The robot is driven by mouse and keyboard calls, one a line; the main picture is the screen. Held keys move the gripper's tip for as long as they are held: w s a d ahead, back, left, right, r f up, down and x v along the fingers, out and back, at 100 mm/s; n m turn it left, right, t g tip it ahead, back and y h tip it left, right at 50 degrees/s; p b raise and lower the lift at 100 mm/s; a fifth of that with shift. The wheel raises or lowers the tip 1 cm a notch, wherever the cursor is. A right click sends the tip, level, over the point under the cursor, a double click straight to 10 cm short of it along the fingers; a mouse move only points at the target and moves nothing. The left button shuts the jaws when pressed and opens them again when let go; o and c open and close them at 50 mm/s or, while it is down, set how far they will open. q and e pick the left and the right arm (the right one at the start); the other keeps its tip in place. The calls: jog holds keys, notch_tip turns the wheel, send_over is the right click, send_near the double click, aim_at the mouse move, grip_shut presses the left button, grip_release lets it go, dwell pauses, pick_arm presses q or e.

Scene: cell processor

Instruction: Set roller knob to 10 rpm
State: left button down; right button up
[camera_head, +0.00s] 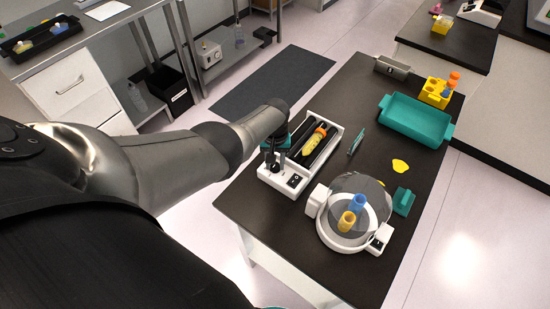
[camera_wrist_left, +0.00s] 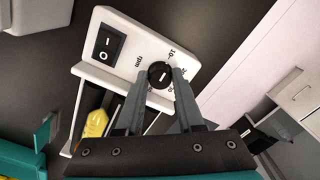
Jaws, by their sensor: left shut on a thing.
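The roller (camera_head: 323,148) is a white tray-like device on the black bench, with an orange-capped tube of yellow content (camera_head: 314,140) lying on its dark rollers. Its front panel has a black power switch (camera_wrist_left: 105,44) and a black round knob (camera_wrist_left: 160,75) with a white pointer line and printed marks around it. My left gripper (camera_wrist_left: 162,82) is shut on the knob, one finger on each side; it also shows in the head view (camera_head: 274,160) at the panel. The fingers hide some printed marks, so I cannot read the setting. My right gripper is not in view.
A centrifuge (camera_head: 334,231) with a clear lid and blue and yellow tubes stands close to the right of the roller. A teal tray (camera_head: 420,117), a yellow rack (camera_head: 436,93) and a teal block (camera_head: 403,201) stand farther right on the bench.

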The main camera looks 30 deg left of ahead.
pick_arm(q)
jog(key=shift+w+r, duration=0.1)
dwell(0.3)
jog(key=c, duration=0.8)
grip_release()
notch_tip(320, 180, up, 8)
jog(key=p, duration=0.6)
jog(key=shift+r, duration=0.15)
jog(key=shift+r+p, duration=0.9)
jog(key=shift+r, duration=2.55)
